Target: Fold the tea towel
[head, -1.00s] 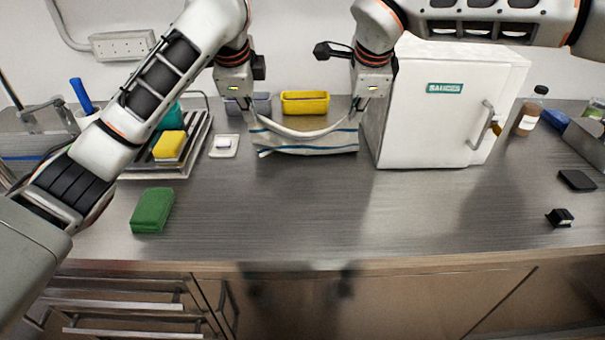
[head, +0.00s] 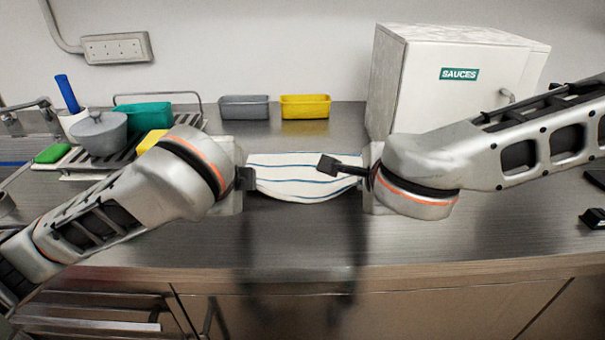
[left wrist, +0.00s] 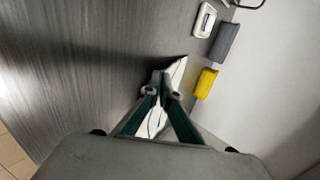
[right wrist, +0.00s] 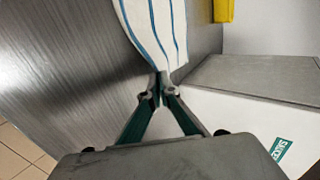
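The white tea towel with blue stripes (head: 305,175) spans between my two grippers in the head view, its near edge sagging in a curve. My left gripper (left wrist: 161,86) is shut on its left end; bits of towel show between and beyond the fingers in the left wrist view (left wrist: 177,72). My right gripper (right wrist: 160,88) is shut on its right end, and the striped cloth spreads out beyond the fingertips in the right wrist view (right wrist: 152,28). I cannot tell whether the towel's underside touches the counter.
The steel counter (head: 300,235) is clear in front of the towel. A yellow tub (head: 305,106) and a grey tub (head: 244,107) stand behind it. A white SAUCES box (head: 420,85) stands back right. A rack (head: 190,124) with a lidded grey pot (head: 98,133) is left.

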